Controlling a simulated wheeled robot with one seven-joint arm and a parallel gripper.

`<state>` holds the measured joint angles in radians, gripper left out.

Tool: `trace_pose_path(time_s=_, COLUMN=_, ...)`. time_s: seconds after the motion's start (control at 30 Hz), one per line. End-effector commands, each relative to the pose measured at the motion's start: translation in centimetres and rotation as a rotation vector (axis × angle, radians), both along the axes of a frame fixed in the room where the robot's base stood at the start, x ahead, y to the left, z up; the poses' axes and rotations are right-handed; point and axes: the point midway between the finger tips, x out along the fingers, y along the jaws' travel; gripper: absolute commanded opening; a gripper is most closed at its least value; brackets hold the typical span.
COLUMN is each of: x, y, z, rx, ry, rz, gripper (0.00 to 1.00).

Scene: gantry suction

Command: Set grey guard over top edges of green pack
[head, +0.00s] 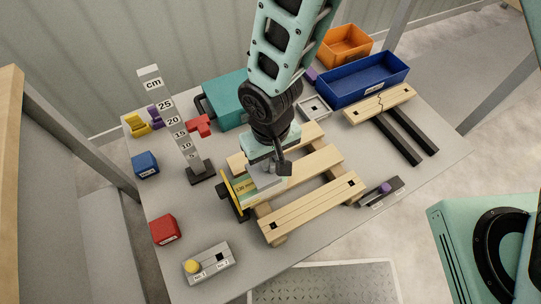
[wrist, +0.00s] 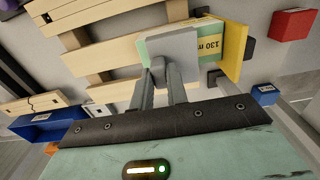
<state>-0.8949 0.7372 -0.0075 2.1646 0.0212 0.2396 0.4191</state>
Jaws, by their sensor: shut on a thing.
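My gripper (head: 272,165) points down over the wooden pallet and is shut on the grey guard (head: 262,173). In the wrist view the fingers (wrist: 160,65) meet the guard, a flat grey square (wrist: 172,48). The green pack (wrist: 209,30) lies behind the guard, with pale green edges and a yellow "130 mm" label (wrist: 209,44). The guard covers part of the pack in the wrist view. Whether guard and pack touch or a gap remains, I cannot tell. In the head view the gripper and guard hide most of the pack.
The slatted wooden pallet (head: 310,208) lies on the grey table, with a yellow plate (wrist: 237,50) beside the pack. A height scale (head: 176,125) stands at left. A red block (head: 164,229), blue block (head: 145,163) and button box (head: 209,263) are nearby. A blue bin (head: 363,83) stands behind.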

Motion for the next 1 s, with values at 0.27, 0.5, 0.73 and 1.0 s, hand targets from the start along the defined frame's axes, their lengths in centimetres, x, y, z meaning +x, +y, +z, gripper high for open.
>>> trace_pose_path(time_s=0.27, x=0.0, y=0.0, z=0.0, rx=0.000, ry=0.000, rz=0.000, gripper=0.00)
trace_pose_path(time_s=0.5, x=0.0, y=0.0, z=-0.2, rx=0.000, ry=0.000, rz=0.000, gripper=0.00)
trace_pose_path(time_s=0.73, x=0.0, y=0.0, z=-0.8, rx=0.000, ry=0.000, rz=0.000, gripper=0.00)
trace_pose_path(time_s=1.0, x=0.0, y=0.0, z=-1.4, rx=0.000, ry=0.000, rz=0.000, gripper=0.00)
